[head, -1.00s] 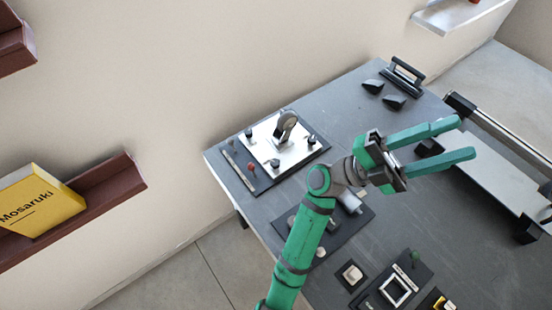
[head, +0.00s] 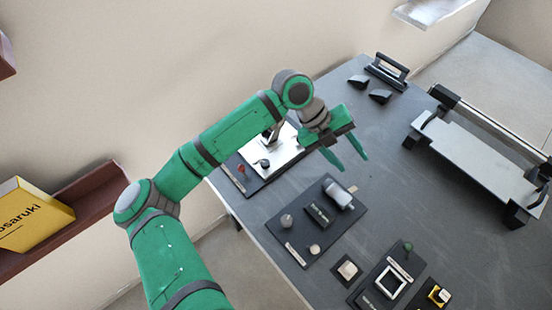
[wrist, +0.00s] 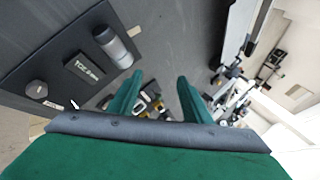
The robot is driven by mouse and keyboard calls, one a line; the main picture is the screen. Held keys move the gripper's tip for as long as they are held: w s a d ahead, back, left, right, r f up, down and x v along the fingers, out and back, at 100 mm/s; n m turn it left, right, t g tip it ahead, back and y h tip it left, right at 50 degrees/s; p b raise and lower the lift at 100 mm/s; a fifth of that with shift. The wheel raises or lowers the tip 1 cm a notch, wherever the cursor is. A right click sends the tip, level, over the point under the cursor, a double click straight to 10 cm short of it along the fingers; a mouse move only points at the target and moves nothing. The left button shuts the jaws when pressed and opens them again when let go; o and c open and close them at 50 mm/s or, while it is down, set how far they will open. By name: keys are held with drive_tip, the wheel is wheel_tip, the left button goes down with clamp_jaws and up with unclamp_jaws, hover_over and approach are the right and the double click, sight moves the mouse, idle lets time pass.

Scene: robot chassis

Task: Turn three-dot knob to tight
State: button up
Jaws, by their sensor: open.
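My gripper (head: 346,158) is open and empty, with its two green fingers pointing down above the table. It also shows in the wrist view (wrist: 158,82). Below and left of it in the head view lies a dark board (head: 328,238) with a grey knob (head: 287,221), a lettered dark block (head: 319,213), a grey cylinder (head: 338,194) and a small pale knob (head: 315,249). The wrist view shows the grey knob (wrist: 37,90) apart from the fingers. A white plate (head: 284,157) with knobs is partly hidden behind my arm. No three-dot mark is readable on any knob.
A rail fixture with a grey plate (head: 478,168) stands at the right. A black handle (head: 387,71) and two dark wedges sit at the back. A square frame (head: 391,281) and a small block (head: 347,269) lie in front. The table's middle right is clear.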

drive_tip(key=w+a+f+n+t+y, duration=0.2)
drive_tip(key=w+a+y, duration=0.25)
drive_tip(key=a, duration=0.45)
drive_tip(key=n+y, duration=0.2)
drive_tip(key=y, duration=0.1)
approach(265, 163)
drive_tip(key=shift+t, duration=0.4)
drive_tip(key=f, duration=0.4)
drive_tip(key=s+f, duration=0.1)
drive_tip(key=f, duration=0.2)
drive_tip(key=shift+d, duration=0.2)
drive_tip(key=shift+w+f, duration=0.15)
drive_tip(key=shift+f, duration=0.45)
drive_tip(key=shift+a, duration=0.1)
drive_tip(key=c, duration=1.1)
